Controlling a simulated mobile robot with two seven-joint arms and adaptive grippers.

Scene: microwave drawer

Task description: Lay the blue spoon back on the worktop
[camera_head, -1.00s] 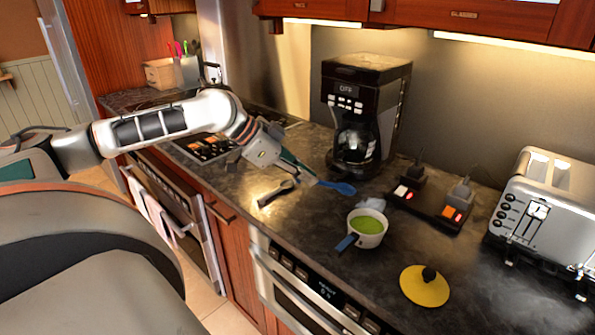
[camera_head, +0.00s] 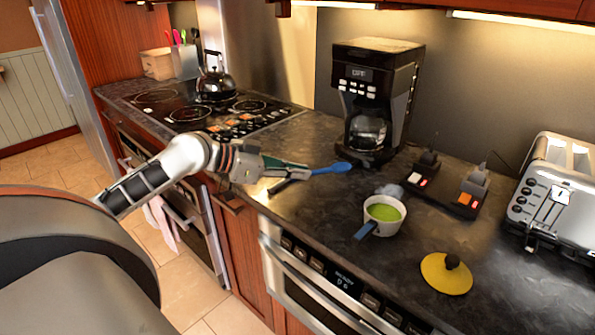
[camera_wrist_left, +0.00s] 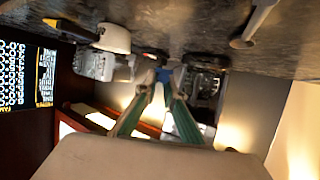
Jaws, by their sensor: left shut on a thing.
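The blue spoon (camera_head: 335,168) is in my left gripper (camera_head: 306,171), its blue bowl pointing right toward the coffee maker. My left gripper is shut on its handle end, and the fingers hide most of the handle. The spoon appears above the dark worktop (camera_head: 330,225); the exact gap cannot be told. In the left wrist view the spoon's blue part (camera_wrist_left: 164,76) shows at the tips of the two green-sided fingers (camera_wrist_left: 164,92). My right gripper is not in view.
A dark utensil (camera_head: 284,186) lies beneath my gripper. A white pot with green contents (camera_head: 384,212), a yellow lid (camera_head: 446,274), a coffee maker (camera_head: 372,100), a power strip (camera_head: 443,190) and a toaster (camera_head: 555,195) stand to the right. The stove (camera_head: 190,112) is at left.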

